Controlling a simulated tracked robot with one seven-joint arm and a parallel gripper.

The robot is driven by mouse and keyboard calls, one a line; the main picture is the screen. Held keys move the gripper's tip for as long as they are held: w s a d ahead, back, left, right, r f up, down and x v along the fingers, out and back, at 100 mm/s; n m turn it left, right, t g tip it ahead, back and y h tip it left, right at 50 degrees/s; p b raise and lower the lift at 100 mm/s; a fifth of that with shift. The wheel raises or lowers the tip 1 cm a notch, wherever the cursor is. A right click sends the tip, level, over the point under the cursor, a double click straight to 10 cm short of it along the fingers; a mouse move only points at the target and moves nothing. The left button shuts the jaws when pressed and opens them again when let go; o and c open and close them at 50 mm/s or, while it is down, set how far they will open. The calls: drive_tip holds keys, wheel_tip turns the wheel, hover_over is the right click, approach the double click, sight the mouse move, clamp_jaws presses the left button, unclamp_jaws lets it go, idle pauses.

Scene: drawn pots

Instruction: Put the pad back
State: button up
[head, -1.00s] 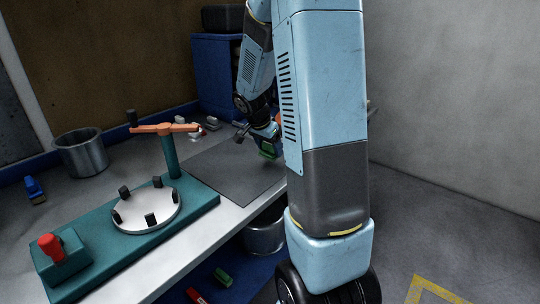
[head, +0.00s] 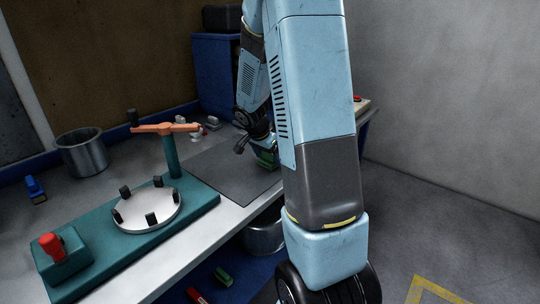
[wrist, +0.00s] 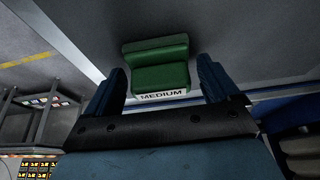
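A green pad with a white label reading MEDIUM shows in the wrist view (wrist: 162,66), beyond and between my fingertips. My gripper (wrist: 163,88) has its two blue fingers spread, with a gap on each side of the pad. In the head view my gripper (head: 262,143) is low over the right end of the dark grey mat (head: 225,176) on the bench. The green pad (head: 267,158) is just below it, partly hidden by my arm. I cannot tell from these views whether the pad rests fully on the mat.
A teal fixture (head: 95,262) carries a round plate (head: 147,209) and a post with an orange arm (head: 165,128). A metal pot (head: 82,153) and a blue-handled item (head: 35,188) stand left. Below the bench lie a green item (head: 222,277) and a red one (head: 198,296).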

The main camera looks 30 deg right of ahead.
drive_tip(key=shift+o, duration=0.5)
drive_tip(key=shift+r, duration=0.25)
drive_tip(key=v, duration=1.1)
drive_tip(key=s+a+r+n+t+y, duration=0.1)
drive_tip(key=s+a+r+n, duration=0.3)
drive_tip(key=s, duration=0.4)
drive_tip(key=s+a+r+n+t+y, duration=0.1)
drive_tip(key=s+a+r+n, duration=0.3)
drive_tip(key=s, duration=0.4)
drive_tip(key=s+a+r+n+t+y, duration=0.2)
drive_tip(key=s+a+r+n, duration=0.2)
drive_tip(key=s, duration=0.4)
drive_tip(key=shift+a+r+n, duration=0.15)
drive_tip(key=shift+a+n, duration=0.75)
drive_tip(key=shift+n, duration=0.1)
drive_tip(key=shift+s, duration=0.1)
